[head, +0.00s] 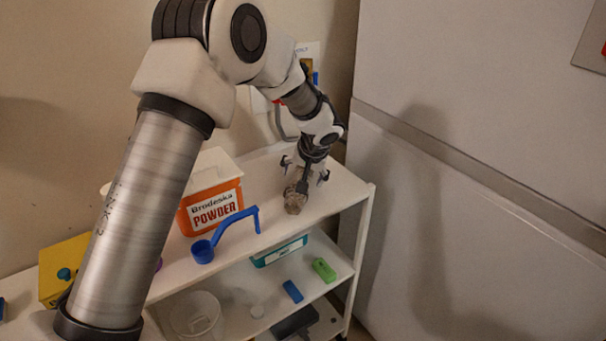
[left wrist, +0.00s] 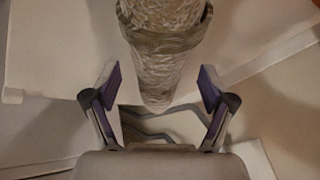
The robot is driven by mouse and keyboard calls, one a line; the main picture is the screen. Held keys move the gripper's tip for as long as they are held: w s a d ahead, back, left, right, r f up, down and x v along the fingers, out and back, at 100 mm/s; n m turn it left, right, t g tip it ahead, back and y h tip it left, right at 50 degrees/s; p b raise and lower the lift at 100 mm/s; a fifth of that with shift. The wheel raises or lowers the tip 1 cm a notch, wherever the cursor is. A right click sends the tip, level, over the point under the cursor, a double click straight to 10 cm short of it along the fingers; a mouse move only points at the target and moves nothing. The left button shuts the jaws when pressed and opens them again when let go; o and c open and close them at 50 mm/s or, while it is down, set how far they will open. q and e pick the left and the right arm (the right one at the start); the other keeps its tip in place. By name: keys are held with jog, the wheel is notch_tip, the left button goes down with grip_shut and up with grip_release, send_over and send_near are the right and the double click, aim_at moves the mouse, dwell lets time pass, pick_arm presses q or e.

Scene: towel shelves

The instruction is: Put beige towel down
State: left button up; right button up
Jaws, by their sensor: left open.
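The beige towel (head: 294,202) looks like a small, rolled, crinkled bundle. It is at the right end of the white cart's top shelf (head: 335,189). In the left wrist view the towel (left wrist: 160,45) comes in from the top centre, and its rounded end lies between the finger tips. My left gripper (head: 305,172) is just above and behind the towel in the head view. Its fingers stand wide open in the left wrist view (left wrist: 158,85), with a gap on each side of the towel. My right gripper is not in view.
An orange powder box (head: 212,209) and a blue scoop (head: 228,233) stand left of the towel. A teal box (head: 280,251), a blue block (head: 292,291) and a green block (head: 324,270) lie on the shelf below. A large pale cabinet (head: 470,130) stands close on the right.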

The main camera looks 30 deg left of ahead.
pick_arm(q)
jog(key=v, duration=1.2)
jog(key=shift+d, duration=0.1)
